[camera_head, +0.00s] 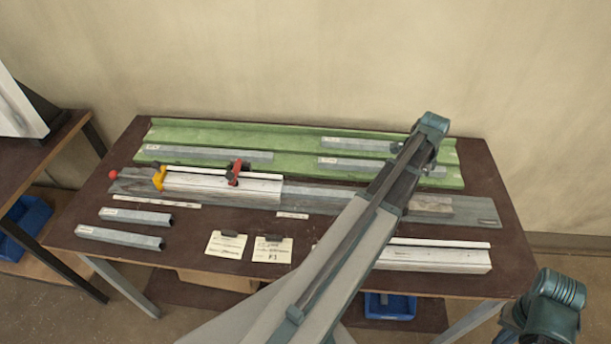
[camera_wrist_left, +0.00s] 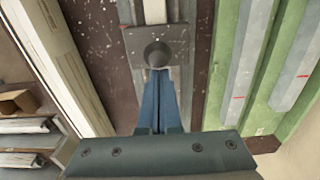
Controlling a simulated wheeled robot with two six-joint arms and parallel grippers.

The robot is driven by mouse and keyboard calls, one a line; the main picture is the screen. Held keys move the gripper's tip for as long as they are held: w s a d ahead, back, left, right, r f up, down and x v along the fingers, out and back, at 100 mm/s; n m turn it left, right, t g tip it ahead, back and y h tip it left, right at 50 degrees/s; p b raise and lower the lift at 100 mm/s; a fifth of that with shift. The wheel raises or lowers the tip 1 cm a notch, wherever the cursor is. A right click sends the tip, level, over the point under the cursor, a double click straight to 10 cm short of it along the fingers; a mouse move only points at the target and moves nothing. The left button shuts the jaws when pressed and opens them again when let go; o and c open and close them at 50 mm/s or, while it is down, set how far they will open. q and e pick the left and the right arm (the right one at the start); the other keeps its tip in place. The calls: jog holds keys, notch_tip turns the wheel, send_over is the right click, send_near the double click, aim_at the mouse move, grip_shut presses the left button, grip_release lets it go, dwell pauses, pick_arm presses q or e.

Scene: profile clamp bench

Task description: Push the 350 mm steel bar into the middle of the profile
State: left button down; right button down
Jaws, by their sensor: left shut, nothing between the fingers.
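A white profile (camera_head: 222,190) lies on a long grey board (camera_head: 470,212), under a clamp with a yellow jaw (camera_head: 158,179) and a red jaw (camera_head: 235,173). A grey steel bar (camera_head: 318,195) appears to run right from the profile's right end, partly behind my left arm. How far it reaches inside is hidden. In the left wrist view my left gripper (camera_wrist_left: 158,78) is shut and empty. Its fingertips are close to a dark square plate with a round knob (camera_wrist_left: 157,53); I cannot tell whether they touch. My right gripper is not in view.
A green tray (camera_head: 300,135) at the back holds several grey bars (camera_head: 358,144). Two short bars (camera_head: 135,216) lie front left. Labels (camera_head: 226,244) lie at the front middle. Another white profile (camera_head: 435,260) lies front right.

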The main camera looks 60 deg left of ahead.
pick_arm(q)
jog(key=shift+s+a, duration=3)
jog(key=shift+s, duration=0.5)
jog(key=shift+s+a, duration=3.05)
jog(key=shift+s, duration=0.5)
jog(key=shift+s+a, duration=3)
jog(key=shift+s, duration=0.5)
jog(key=shift+s+a, duration=0.35)
jog(key=shift+s, duration=0.05)
jog(key=shift+w+d, duration=0.15)
jog(key=shift+w+d, duration=0.4)
jog(key=shift+w, duration=0.05)
notch_tip(320, 180, up, 7)
jog(key=p, duration=0.7)
